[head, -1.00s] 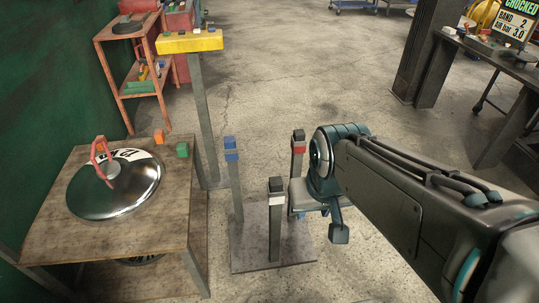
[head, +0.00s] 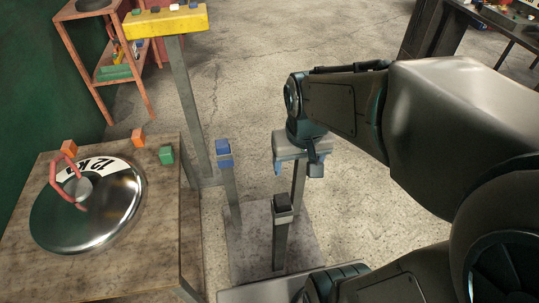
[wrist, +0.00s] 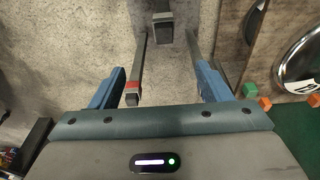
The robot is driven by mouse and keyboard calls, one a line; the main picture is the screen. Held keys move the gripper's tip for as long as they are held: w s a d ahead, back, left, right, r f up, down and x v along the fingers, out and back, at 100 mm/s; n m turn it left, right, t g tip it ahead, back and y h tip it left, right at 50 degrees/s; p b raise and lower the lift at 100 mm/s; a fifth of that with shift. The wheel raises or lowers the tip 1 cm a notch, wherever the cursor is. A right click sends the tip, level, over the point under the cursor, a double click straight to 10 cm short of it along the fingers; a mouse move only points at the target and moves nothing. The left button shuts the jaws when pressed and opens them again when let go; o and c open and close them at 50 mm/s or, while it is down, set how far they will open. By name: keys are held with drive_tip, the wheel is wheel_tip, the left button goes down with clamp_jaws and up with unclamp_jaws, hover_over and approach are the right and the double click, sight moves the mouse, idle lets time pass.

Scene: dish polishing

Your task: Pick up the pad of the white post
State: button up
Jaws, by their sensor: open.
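The white post (head: 281,240) stands on a grey base plate, with a pale band near its top. Its dark pad (head: 282,203) sits on top. In the wrist view its dark top with the pale band (wrist: 162,17) is at the upper middle, beyond the fingertips. My gripper (head: 297,168) is open and empty, behind and slightly right of the white post in the head view. It hides most of the red-banded post. In the wrist view my blue fingers (wrist: 158,68) are spread, with the red-banded post (wrist: 137,72) near the left finger.
A blue-banded post (head: 225,160) stands left of my gripper. A wooden table (head: 160,235) at left holds a shiny dish (head: 110,215) with a red handle, orange blocks and a green block (head: 167,154). A yellow bar (head: 165,20) on a tall post stands behind. Floor beyond is open.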

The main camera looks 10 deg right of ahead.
drive_tip(key=w+f+g+b, duration=0.2)
drive_tip(key=w+f+b, duration=0.5)
drive_tip(key=f, duration=0.8)
hover_over(282, 199)
drive_tip(key=f, duration=0.8)
drive_tip(key=shift+s+d+f, duration=0.15)
drive_tip(key=shift+s+d, duration=0.05)
drive_tip(key=shift+s, duration=0.2)
drive_tip(key=shift+w+a+f+b, duration=0.1)
drive_tip(key=shift+w+f+b, duration=0.1)
drive_tip(key=shift+f, duration=0.7)
drive_tip(key=shift+w+f+b, duration=0.1)
drive_tip(key=shift+f+b, duration=0.05)
drive_tip(key=shift+f, duration=0.8)
drive_tip(key=shift+w+a+f+b, duration=0.1)
drive_tip(key=shift+f+b, duration=0.1)
drive_tip(key=shift+f, duration=0.7)
drive_tip(key=c, duration=1.2)
